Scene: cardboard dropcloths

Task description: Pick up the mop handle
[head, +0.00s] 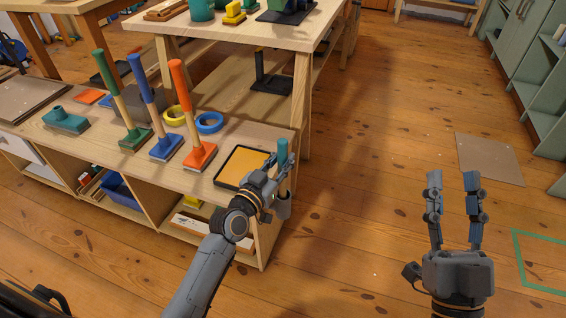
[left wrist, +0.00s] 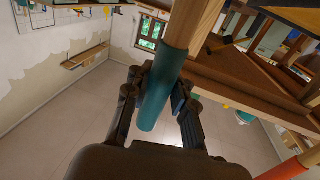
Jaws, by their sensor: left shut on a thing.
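The mop handle (head: 283,149) has a teal grip and stands roughly upright at the right end of the low bench. My left gripper (head: 278,172) is shut on it. In the left wrist view the teal grip (left wrist: 162,82) lies between the fingers of my left gripper (left wrist: 157,105), with a wooden shaft (left wrist: 195,22) running beyond the grip. Much of the shaft is hidden in the head view. My right gripper (head: 454,182) is open and empty above the floor at the right.
The low bench (head: 240,133) holds a teal socketed block (head: 65,121), upright green-, blue- and orange-gripped tools (head: 179,88), tape rings (head: 209,123) and a yellow-topped black tray (head: 243,167). A taller table stands behind. The wooden floor at right is mostly clear, with a flat sheet (head: 490,158).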

